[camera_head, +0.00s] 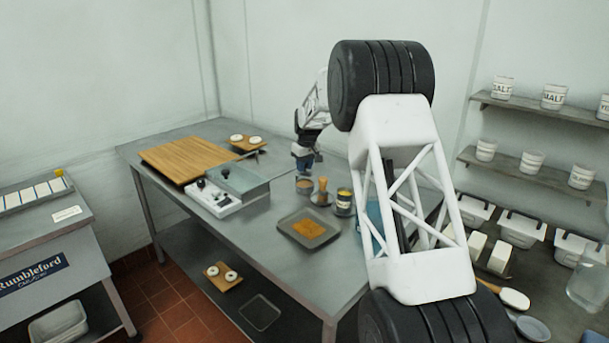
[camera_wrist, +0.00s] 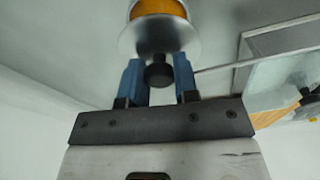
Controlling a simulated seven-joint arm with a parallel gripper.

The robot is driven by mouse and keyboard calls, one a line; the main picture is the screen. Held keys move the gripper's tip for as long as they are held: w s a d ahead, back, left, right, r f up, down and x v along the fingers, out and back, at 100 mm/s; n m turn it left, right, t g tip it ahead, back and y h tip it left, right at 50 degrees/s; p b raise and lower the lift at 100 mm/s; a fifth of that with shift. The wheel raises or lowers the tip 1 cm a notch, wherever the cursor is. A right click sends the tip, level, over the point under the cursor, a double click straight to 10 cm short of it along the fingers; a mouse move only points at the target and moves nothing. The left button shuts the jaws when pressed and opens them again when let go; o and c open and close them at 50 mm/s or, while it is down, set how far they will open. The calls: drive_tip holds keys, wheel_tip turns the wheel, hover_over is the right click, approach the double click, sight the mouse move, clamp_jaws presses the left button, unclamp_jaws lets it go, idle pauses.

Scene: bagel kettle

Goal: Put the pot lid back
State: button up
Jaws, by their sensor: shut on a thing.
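My gripper (camera_wrist: 159,72) has its blue fingers on either side of a black knob (camera_wrist: 160,75). The knob is on a round grey lid (camera_wrist: 183,45) just beyond the fingertips. An orange round thing (camera_wrist: 158,7) shows at the top edge, past the lid; I cannot tell if the lid touches it. In the head view, my gripper (camera_head: 306,164) is above the back right part of the steel table, near a small cup (camera_head: 304,186). The lid is too small to make out there. I cannot identify the pot for certain.
My arm hides the table's right side. Shelves (camera_head: 545,175) hold several pots.

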sight(304, 174)
drive_tip(key=shift+f, duration=1.85)
drive_tip(key=shift+f, duration=0.35)
drive_tip(key=o, duration=0.9)
drive_tip(key=r, duration=0.7)
drive_tip(key=s+r, duration=0.1)
drive_tip(key=r, duration=0.3)
drive_tip(key=shift+d+r, duration=0.15)
drive_tip(key=shift+d, duration=0.2)
drive_tip(key=shift+s+r, duration=0.1)
drive_tip(key=shift+r, duration=0.55)
